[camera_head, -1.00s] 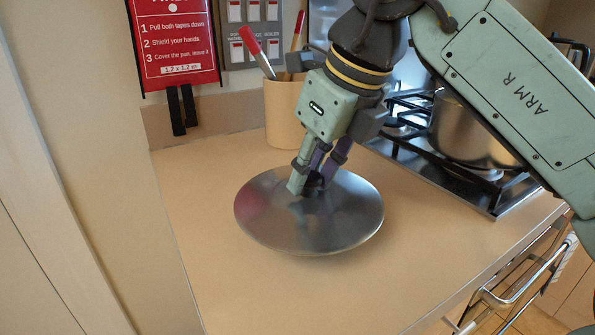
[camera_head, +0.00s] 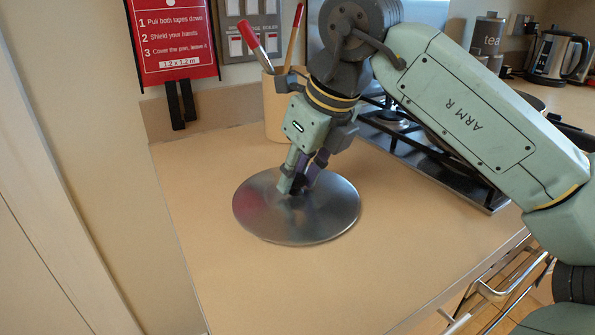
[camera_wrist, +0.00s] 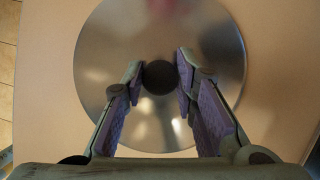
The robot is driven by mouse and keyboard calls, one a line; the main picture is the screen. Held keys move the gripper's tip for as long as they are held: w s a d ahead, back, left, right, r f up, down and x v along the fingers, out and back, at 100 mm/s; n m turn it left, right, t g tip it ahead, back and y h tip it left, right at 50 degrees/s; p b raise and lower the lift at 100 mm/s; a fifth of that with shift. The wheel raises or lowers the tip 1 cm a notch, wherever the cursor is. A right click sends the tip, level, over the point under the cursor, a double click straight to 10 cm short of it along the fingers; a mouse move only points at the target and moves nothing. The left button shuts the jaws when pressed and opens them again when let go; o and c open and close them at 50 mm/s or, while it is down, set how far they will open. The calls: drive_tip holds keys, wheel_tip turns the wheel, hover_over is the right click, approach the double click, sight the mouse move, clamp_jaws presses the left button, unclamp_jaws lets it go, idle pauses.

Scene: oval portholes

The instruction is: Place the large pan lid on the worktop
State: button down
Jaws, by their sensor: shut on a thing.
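The large pan lid (camera_head: 318,222) is a round, shiny steel disc with a dark knob at its centre. It lies level at the worktop (camera_head: 240,290), with its rim at or very close to the surface; I cannot tell if the whole rim touches. My gripper (camera_head: 298,190) comes down from above and is shut on the lid's knob. In the wrist view the dark knob (camera_wrist: 160,77) sits between the two fingertips, with the lid (camera_wrist: 110,50) spread around it.
A tan utensil pot (camera_head: 277,108) with red-handled tools stands behind the lid. A gas hob (camera_head: 440,155) is to the right, partly behind my arm. A red fire-blanket box (camera_head: 170,40) hangs on the wall. The worktop in front of the lid is clear.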

drive_tip(key=c, duration=1.3)
unclamp_jaws()
drive_tip(key=shift+f, duration=0.1)
drive_tip(key=v, duration=1.2)
drive_tip(key=shift+p, duration=0.3)
